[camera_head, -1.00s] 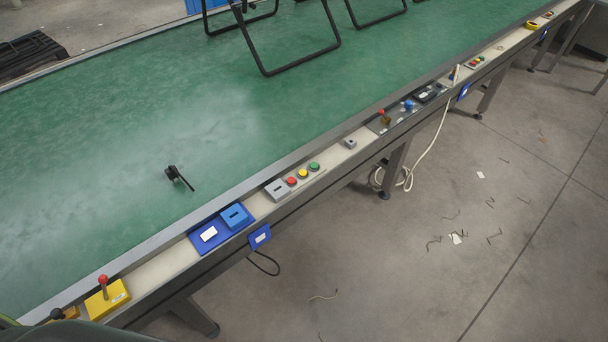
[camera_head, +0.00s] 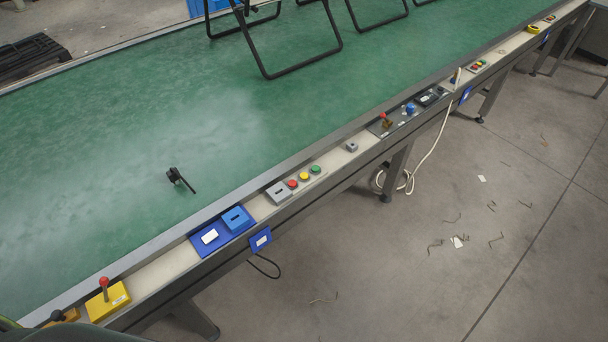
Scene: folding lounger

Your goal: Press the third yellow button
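A small yellow button (camera_head: 304,177) sits on the control rail in the middle of the picture, between a red button (camera_head: 292,184) and a green button (camera_head: 316,169). Farther along the rail, a small panel (camera_head: 478,66) carries tiny coloured buttons, too small to tell apart well. A yellow round piece (camera_head: 533,29) shows near the far end; I cannot tell if it is a button. A yellow box (camera_head: 108,302) with a red-topped lever stands at the near left end. Neither gripper is in view.
A green conveyor belt (camera_head: 110,150) runs alongside the rail, with black metal frames (camera_head: 290,70) and a small black part (camera_head: 180,180) on it. A blue panel (camera_head: 222,232) lies on the rail. A pale cable (camera_head: 432,145) hangs down.

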